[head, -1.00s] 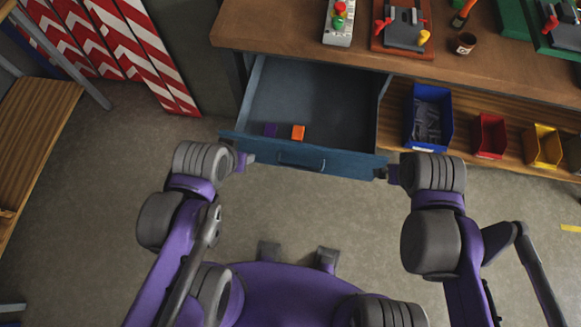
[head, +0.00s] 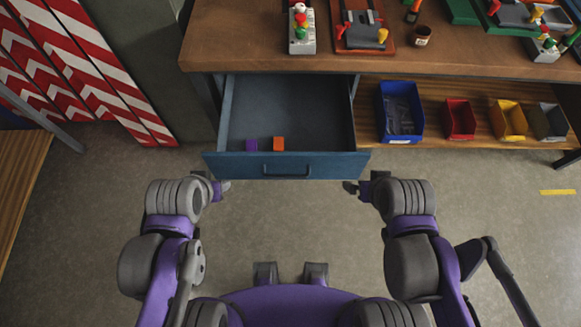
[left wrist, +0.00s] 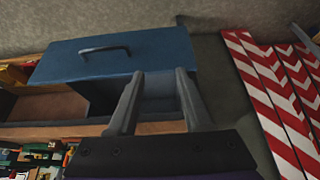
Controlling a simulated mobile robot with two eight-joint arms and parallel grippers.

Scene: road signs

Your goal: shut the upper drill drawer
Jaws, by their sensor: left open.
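The blue drill drawer (head: 230,166) is pulled out from under the workbench, its inside showing. A purple block (head: 251,144) and an orange block (head: 278,143) lie inside, close behind its front. My left gripper (head: 226,186) is open and empty, just on my side of the front's left part. In the left wrist view, the drawer front with its handle (left wrist: 105,50) appears beyond my spread left fingers (left wrist: 160,74). My right gripper (head: 350,187) is near the front's right end, with a small gap in the picture. Its finger opening is unclear.
The wooden workbench top (head: 260,60) carries fixtures. A shelf right of the drawer holds blue (head: 384,108), red (head: 460,122) and yellow (head: 508,124) bins. Striped red-white boards (head: 95,70) lean at left. The floor before the drawer is clear.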

